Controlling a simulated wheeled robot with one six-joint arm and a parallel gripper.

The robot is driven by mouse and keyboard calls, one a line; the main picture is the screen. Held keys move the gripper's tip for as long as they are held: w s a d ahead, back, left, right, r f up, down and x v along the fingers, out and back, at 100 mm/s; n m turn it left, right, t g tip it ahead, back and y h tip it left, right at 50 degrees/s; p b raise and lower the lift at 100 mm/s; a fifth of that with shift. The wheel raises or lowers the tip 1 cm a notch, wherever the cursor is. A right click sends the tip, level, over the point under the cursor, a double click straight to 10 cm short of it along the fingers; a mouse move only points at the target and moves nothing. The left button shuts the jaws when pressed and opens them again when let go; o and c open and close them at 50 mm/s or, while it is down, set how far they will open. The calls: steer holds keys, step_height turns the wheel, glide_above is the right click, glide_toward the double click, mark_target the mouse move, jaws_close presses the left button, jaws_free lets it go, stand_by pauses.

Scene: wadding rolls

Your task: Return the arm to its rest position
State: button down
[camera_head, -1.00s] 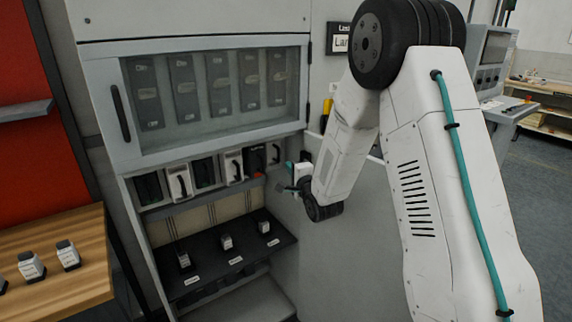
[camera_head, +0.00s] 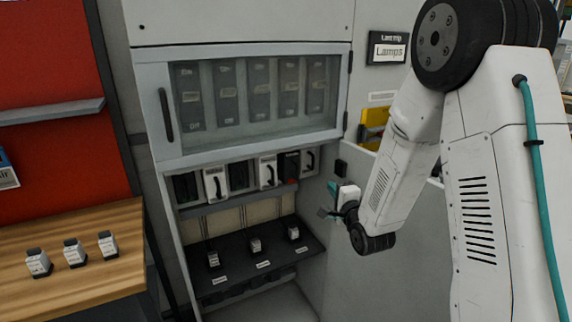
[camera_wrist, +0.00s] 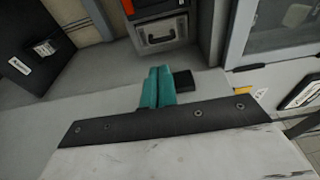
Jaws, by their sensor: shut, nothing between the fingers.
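My arm is folded at the right of the head view, with white links and black joints. My gripper (camera_head: 328,202) is at its lower end, to the right of the cabinet's lower opening and in front of a grey side panel. In the wrist view its teal fingers (camera_wrist: 157,88) are together, with nothing visible between them. The gripper appears apart from the cabinet. A small black block (camera_wrist: 184,81) shows just beyond the fingers in the wrist view.
A grey cabinet (camera_head: 240,25) has a closed glass door (camera_head: 250,95), a row of handled modules (camera_head: 267,170) and a black shelf (camera_head: 235,263) with small labelled items. A Lamps sign (camera_head: 388,50) hangs behind the arm.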

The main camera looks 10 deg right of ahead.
step_height(320, 180, down, 8)
steer(key=s+f+n+g+h, duration=0.1)
steer(key=s+n+g, duration=0.1)
steer(key=n+g, duration=0.25)
steer(key=s+d+n+g, duration=0.1)
steer(key=s+n+g, duration=0.3)
steer(key=s+g, duration=0.3)
steer(key=s+a+r+n+g, duration=0.1)
steer(key=s+r+n, duration=0.2)
steer(key=s+r, duration=0.4)
steer(key=s+a+r+n+g, duration=0.2)
steer(key=s+r, duration=0.5)
steer(key=s, duration=0.6)
steer(key=s+a+r+n+g, duration=0.1)
steer(key=s+r+n, duration=0.3)
steer(key=s, duration=0.6)
step_height(320, 180, up, 3)
steer(key=shift+s+a+f+g, duration=0.1)
steer(key=shift+s+a+g, duration=0.2)
steer(key=shift+g, duration=0.25)
steer(key=shift+d, duration=0.15)
